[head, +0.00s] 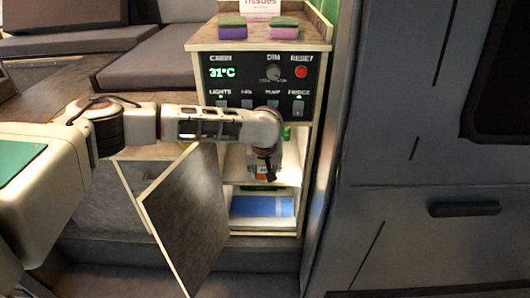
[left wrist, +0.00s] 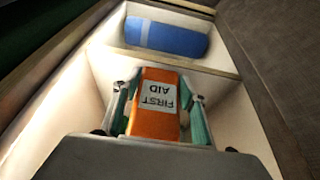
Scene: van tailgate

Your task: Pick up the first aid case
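The orange first aid case (left wrist: 155,122), with a pale "FIRST AID" label, stands inside a pale cabinet compartment in the left wrist view. In the head view only a small part of it shows behind my left gripper (head: 267,168). In the left wrist view the left gripper (left wrist: 160,100) has one teal-padded finger along each side of the case. The pads lie very close to its sides. I cannot tell whether they touch it. My right gripper is not in view.
The cabinet (head: 314,150) has a control panel (head: 262,86) above the opening and two sponges (head: 284,28) on top. Its door (head: 185,225) hangs open at the left. A blue item (head: 262,206) lies in the lower compartment. A grey wall (head: 420,220) bounds the right.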

